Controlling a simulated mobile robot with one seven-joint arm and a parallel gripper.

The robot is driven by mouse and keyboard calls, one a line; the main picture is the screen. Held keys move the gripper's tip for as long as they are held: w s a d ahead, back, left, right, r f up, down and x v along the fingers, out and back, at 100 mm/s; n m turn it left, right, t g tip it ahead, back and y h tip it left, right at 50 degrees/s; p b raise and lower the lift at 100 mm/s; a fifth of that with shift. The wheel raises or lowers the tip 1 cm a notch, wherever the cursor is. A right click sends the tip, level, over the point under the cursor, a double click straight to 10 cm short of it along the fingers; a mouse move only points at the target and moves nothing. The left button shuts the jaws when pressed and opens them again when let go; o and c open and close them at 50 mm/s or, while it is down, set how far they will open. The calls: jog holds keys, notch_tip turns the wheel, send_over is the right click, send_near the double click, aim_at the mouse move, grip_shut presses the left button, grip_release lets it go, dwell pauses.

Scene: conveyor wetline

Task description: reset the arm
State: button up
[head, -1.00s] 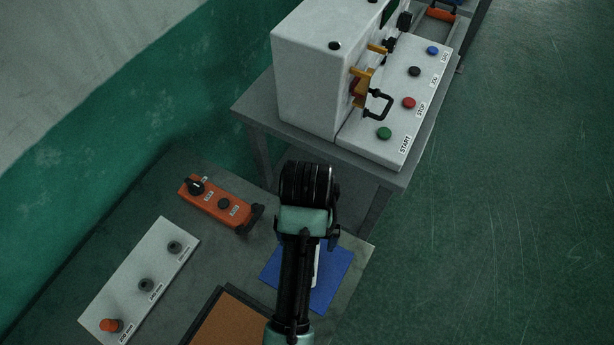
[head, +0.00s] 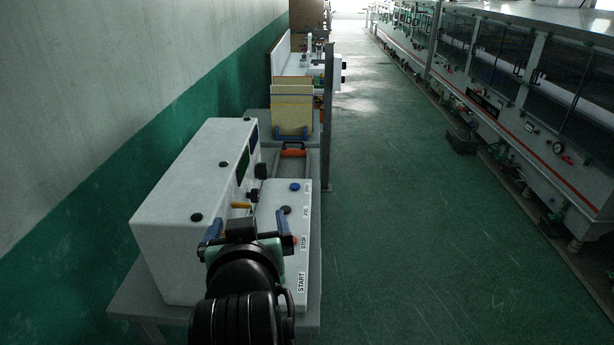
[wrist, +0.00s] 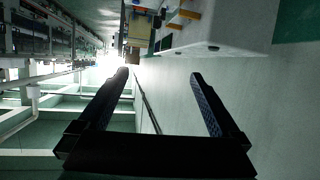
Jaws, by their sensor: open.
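My gripper (wrist: 160,85) is open and empty in the wrist view, its two dark fingers spread apart with nothing between them. In the head view my gripper (head: 248,222) shows beyond my black wrist, in front of the white machine box. The white machine (head: 180,235) stands on a grey table, with a sloped panel of labelled buttons on its right. The blue button (head: 295,187) and dark button (head: 287,209) are clear. The red stop button (head: 294,241) is partly covered by my gripper, and the green start button is hidden.
A orange-handled tray (head: 293,150) and a rack of yellowish panels (head: 292,108) stand behind the machine. A grey post (head: 328,120) rises beside them. The green floor (head: 400,220) to the right is open. A long processing line (head: 520,100) runs along the far right.

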jog(key=s+d+r+t, duration=0.1)
jog(key=d+r+t, duration=0.15)
jog(key=r, duration=0.45)
jog(key=s+d+r+m+t+b, duration=0.1)
jog(key=r+t, duration=0.2)
jog(key=r, duration=0.3)
jog(key=s+d+r+t, duration=0.1)
jog(key=s+r+t, duration=0.1)
jog(key=r, duration=0.5)
jog(key=s+d+r+t+h, duration=0.1)
jog(key=s+d+r+t, duration=0.1)
jog(key=s+r, duration=0.3)
jog(key=s+d+r+m+t+h, duration=0.1)
jog(key=s+d+r+t, duration=0.1)
jog(key=s+r+t, duration=0.2)
notch_tip(320, 180, up, 3)
jog(key=shift+s+r+b, duration=0.2)
jog(key=shift+s+b, duration=0.15)
jog(key=shift+s, duration=0.2)
jog(key=shift+c, duration=0.2)
